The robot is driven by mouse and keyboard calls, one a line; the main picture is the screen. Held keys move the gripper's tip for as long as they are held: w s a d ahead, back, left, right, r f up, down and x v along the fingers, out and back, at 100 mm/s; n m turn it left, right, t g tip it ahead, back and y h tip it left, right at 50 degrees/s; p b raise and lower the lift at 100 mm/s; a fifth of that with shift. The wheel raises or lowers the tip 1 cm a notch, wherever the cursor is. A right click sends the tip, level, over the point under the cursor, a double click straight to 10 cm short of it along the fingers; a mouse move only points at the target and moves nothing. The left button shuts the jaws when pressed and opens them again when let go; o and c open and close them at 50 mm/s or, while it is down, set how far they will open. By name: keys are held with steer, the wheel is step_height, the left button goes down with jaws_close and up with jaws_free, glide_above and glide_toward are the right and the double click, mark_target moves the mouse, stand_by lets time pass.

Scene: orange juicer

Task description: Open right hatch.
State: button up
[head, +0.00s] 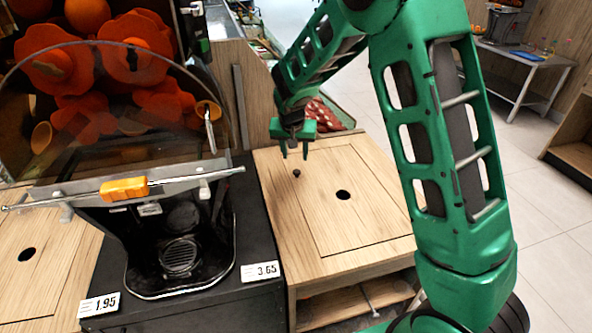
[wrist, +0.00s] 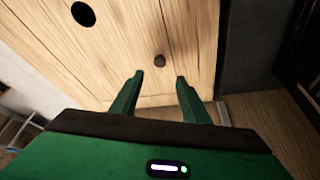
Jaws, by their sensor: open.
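The right hatch (head: 335,215) is a light wooden panel set flush in the wooden counter to the right of the juicer, and it looks closed. It has a dark round hole (head: 343,195) and, near its left edge, a small dark knob (head: 296,173). In the wrist view the knob (wrist: 160,61) lies just beyond the fingertips and the hole (wrist: 83,14) is at the upper left. My gripper (head: 296,152) hangs above the counter behind the knob, open and empty. Its fingers (wrist: 159,80) are apart and do not touch the knob.
The juicer (head: 170,240) with a clear curved cover and orange handle stands directly left of the hatch. A left wooden panel with a hole (head: 28,254) lies beyond it. A wooden side wall (head: 235,85) rises behind the counter. Open floor lies to the right.

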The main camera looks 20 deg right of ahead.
mark_target(296, 171)
steer(key=x, duration=1)
steer(key=shift+w+f, duration=0.2)
steer(key=shift+f, duration=0.05)
jaws_close()
